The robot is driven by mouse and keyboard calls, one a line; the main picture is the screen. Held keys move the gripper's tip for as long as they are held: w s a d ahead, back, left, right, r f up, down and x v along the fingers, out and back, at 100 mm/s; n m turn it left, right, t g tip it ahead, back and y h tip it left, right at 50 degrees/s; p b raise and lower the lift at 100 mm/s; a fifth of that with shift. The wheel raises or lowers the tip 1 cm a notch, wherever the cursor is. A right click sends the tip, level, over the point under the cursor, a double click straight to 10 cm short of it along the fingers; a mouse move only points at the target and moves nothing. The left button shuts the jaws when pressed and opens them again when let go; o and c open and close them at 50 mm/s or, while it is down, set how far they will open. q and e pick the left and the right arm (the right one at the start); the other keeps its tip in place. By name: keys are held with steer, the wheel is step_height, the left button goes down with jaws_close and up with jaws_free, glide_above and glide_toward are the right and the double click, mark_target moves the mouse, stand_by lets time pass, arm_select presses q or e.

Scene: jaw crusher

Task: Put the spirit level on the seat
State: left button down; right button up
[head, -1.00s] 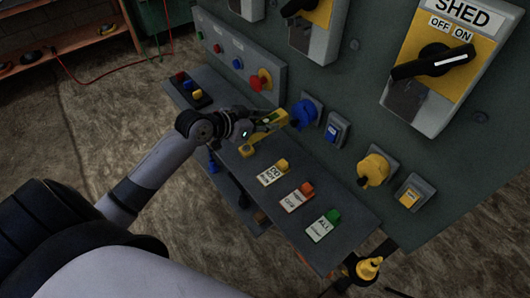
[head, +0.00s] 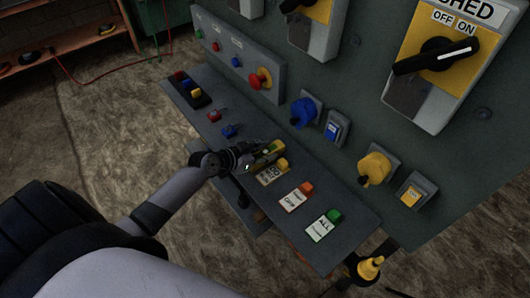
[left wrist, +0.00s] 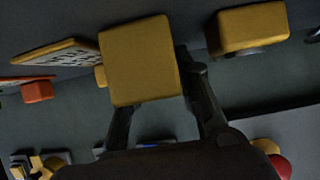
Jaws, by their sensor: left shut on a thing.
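The yellow spirit level (head: 268,149) is in my left gripper (head: 257,156), low over the sloping grey shelf, just behind the tag with the yellow clip. In the left wrist view a yellow end of the level (left wrist: 140,60) is close to the camera and covers part of my left gripper's fingers (left wrist: 165,105). The fingers and wrist hide part of the level in the head view. I cannot tell whether it touches the shelf. I cannot make out a seat for certain. My right gripper is not in view.
The grey shelf (head: 312,178) carries tags with yellow (head: 273,174), orange (head: 296,196) and green (head: 324,226) clips. A tall panel with a blue knob (head: 304,112), a yellow knob (head: 375,169) and a red mushroom button (head: 261,78) rises behind it.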

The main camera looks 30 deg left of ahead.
arm_select(q)
steer(key=c, duration=1.5)
jaws_free()
steer(key=shift+f, duration=0.1)
